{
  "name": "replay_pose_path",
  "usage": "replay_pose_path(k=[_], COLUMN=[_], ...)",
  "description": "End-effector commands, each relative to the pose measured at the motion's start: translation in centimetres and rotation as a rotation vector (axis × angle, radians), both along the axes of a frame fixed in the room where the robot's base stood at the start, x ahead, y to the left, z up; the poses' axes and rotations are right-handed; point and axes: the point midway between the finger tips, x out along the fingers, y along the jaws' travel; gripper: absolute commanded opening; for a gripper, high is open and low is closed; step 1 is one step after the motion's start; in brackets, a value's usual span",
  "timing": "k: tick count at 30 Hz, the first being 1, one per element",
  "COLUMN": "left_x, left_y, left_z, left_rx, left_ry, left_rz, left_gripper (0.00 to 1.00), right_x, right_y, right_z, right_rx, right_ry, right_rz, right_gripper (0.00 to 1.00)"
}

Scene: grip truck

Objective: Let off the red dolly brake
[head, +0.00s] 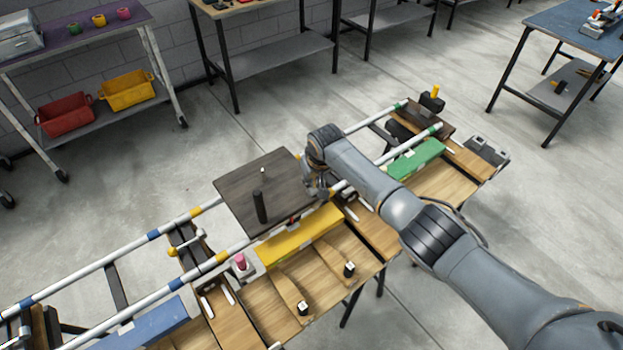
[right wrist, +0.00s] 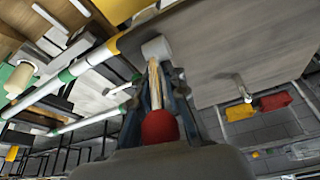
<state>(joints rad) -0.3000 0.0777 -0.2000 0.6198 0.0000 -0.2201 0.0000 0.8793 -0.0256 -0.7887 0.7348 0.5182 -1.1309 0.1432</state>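The dolly is a dark flat platform (head: 262,190) with an upright black post, sitting across two white rails. In the right wrist view its underside or side panel (right wrist: 235,50) fills the upper right. A brake lever with a red ball knob (right wrist: 158,127) and a metal rod runs to a pale round hub (right wrist: 157,47) beside the panel. My right gripper (right wrist: 158,90) has its fingers closed in on both sides of this lever. In the head view the right gripper (head: 318,190) is at the platform's right edge, its fingertips partly hidden by the wrist. My left gripper is out of view.
The rails (head: 160,230) have blue, yellow and green bands. A yellow block (head: 300,235), a green block (head: 415,160) and a blue block (head: 150,325) lie along the near rail. A pink knob (head: 240,261) stands on a pale block left of the yellow one.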

Motion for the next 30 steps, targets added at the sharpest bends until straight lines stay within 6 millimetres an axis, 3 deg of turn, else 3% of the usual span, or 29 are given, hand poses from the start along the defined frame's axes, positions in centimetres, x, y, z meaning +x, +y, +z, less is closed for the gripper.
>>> replay_pose_path(k=[20,26,30], left_x=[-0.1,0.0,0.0], left_y=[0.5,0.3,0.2], left_z=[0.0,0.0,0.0], left_rx=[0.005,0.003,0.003], left_ry=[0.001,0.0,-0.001], left_rz=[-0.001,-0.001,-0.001], left_gripper=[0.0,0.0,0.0], right_x=[-0.5,-0.9,-1.6], right_y=[-0.5,-0.7,-0.8], right_z=[-0.3,1.9,4.5], right_rx=[-0.009,-0.007,-0.003], right_ry=[0.014,0.007,0.002], right_rz=[-0.004,-0.002,-0.001], right_gripper=[0.34,0.34,0.34])
